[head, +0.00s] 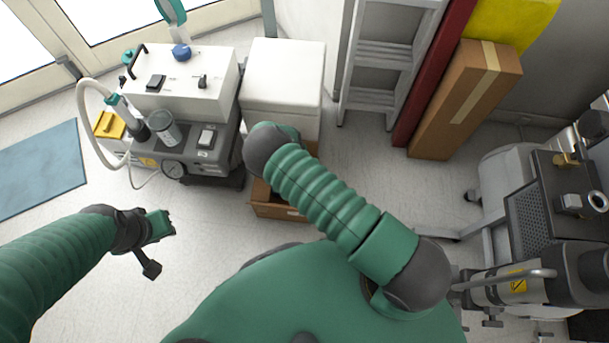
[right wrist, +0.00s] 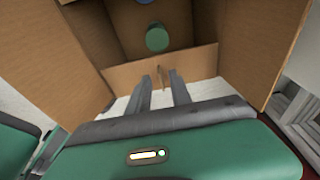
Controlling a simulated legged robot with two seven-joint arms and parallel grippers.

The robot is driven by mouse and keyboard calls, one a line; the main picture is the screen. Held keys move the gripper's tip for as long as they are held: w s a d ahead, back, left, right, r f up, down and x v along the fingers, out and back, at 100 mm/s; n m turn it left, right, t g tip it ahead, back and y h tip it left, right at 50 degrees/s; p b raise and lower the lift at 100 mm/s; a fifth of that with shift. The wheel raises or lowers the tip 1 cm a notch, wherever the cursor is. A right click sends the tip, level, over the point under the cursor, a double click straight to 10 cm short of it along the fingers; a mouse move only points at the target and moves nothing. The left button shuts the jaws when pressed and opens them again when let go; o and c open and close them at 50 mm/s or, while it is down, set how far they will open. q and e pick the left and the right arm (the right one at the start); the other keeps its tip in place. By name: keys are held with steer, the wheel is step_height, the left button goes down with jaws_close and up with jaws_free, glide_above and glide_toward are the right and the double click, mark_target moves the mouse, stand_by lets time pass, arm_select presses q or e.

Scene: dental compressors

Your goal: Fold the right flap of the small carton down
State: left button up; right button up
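The small carton (head: 278,210) is brown cardboard and stands on the floor below the white box, largely hidden by my right arm in the head view. The right wrist view looks into an open brown carton. One flap (right wrist: 62,60) stands out at the left, another (right wrist: 255,45) at the right, and a low cardboard panel (right wrist: 195,68) crosses the middle. My right gripper (right wrist: 161,78) has its two grey fingers apart at this panel; a thin brown piece shows between them, and contact is unclear. My left gripper (head: 152,243) hangs over clear floor; its finger gap is unclear.
Inside the carton are a green round object (right wrist: 157,38) and a partly seen blue one. A white box (head: 284,78) stands behind, a compressor unit (head: 185,95) at left, a ladder (head: 380,60) and tall carton (head: 465,100) at right.

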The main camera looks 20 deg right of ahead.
step_height(320, 180, up, 15)
steer(key=w+a+p, duration=0.1)
steer(key=a+p, duration=0.1)
steer(key=p, duration=0.7)
steer(key=shift+w+a+r, duration=0.15)
steer(key=shift+w+a, duration=0.1)
steer(key=shift+w, duration=0.05)
